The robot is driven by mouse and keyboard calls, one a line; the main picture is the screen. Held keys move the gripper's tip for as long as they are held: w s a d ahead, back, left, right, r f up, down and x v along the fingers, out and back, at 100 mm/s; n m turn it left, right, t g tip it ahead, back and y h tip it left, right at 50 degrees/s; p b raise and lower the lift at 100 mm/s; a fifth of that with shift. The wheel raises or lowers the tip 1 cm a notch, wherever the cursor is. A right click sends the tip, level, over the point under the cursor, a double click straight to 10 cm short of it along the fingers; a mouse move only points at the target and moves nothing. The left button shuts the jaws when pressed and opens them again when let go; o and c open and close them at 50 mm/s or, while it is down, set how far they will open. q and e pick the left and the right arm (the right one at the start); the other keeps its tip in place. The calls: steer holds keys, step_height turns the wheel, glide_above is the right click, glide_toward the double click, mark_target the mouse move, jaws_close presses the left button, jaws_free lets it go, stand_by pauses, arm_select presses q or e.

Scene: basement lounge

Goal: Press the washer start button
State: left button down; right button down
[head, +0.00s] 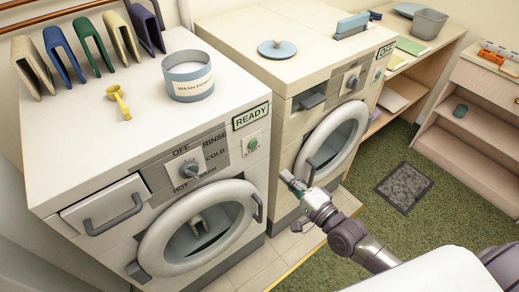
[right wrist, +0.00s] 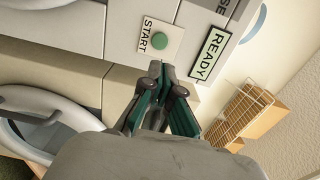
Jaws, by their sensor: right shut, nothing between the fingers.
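The washer (head: 110,150) is the left white machine in the head view, with its round door closed. Its green start button (head: 253,144) sits on a pale plate below the READY sign (head: 250,116). In the right wrist view the round green button (right wrist: 159,41) shows beside the word START, just beyond the fingertips. My right gripper (head: 287,177) is shut and empty, in front of the machines and to the right of the button in the head view. Its teal-padded fingers (right wrist: 157,68) point toward the button, with a visible gap. My left gripper is not in view.
A second machine (head: 310,95) with an OFF sign (head: 385,51) stands to the right. A detergent tub (head: 188,76), yellow scoop (head: 118,101) and folded cloths (head: 88,45) sit on the washer. A grey mat (head: 404,187) lies on the green carpet.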

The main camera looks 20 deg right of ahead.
mark_target(253, 145)
steer(key=p+x, duration=0.2)
steer(key=x, duration=0.9)
steer(key=shift+w, duration=0.25)
steer(key=shift+w+a, duration=0.3)
steer(key=shift+w, duration=0.3)
